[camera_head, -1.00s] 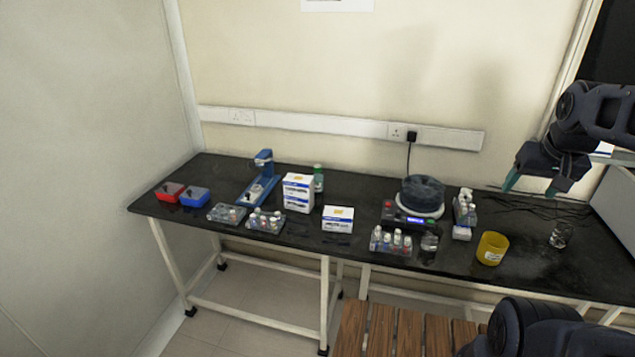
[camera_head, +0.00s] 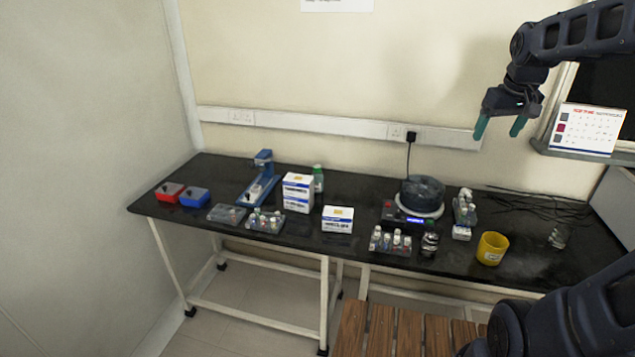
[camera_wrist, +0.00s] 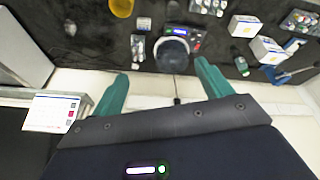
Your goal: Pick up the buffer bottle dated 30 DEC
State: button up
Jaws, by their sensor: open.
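A green-capped bottle (camera_head: 318,178) stands at the back of the black bench, behind the white boxes; it also shows in the wrist view (camera_wrist: 240,66). Small capped bottles sit in a front rack (camera_head: 389,241), in another at the left (camera_head: 264,220), and in a group at the right (camera_head: 464,207). No date can be read on any of them, so I cannot tell which is the 30 DEC bottle. My gripper (camera_head: 499,127) is open and empty, high above the right part of the bench. In the wrist view its green fingers (camera_wrist: 161,70) are spread apart.
White boxes (camera_head: 298,193) (camera_head: 338,219), a round dark device (camera_head: 422,195), a yellow cup (camera_head: 492,248), a glass (camera_head: 559,236), a blue stand (camera_head: 258,180), and red (camera_head: 170,192) and blue (camera_head: 194,196) boxes occupy the bench. A calendar (camera_head: 587,130) stands on a shelf at the right.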

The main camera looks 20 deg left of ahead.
jog(key=w+a+f+n+g, duration=0.15)
jog(key=w+a+n, duration=0.25)
jog(key=w+a, duration=0.9)
jog(key=w+a+f+n, duration=0.3)
jog(key=w+a+n, duration=0.1)
jog(key=w+a, duration=0.95)
jog(key=n+g, duration=0.2)
jog(key=n, duration=0.5)
send_over(318, 174)
jog(key=w, duration=0.2)
jog(key=f, duration=2.5)
jog(key=shift+w+a+f, duration=0.2)
jog(key=shift+a+f, duration=0.1)
jog(key=shift+a, duration=0.1)
notch_tip(318, 174, down, 6)
jog(key=shift+r, duration=0.15)
jog(key=shift+s+d+f, duration=0.1)
jog(key=shift+s+f, duration=0.1)
jog(key=shift+f, duration=1.1)
jog(key=shift+s+f, duration=0.15)
jog(key=shift+f, duration=1.15)
jog(key=shift+c, duration=0.2)
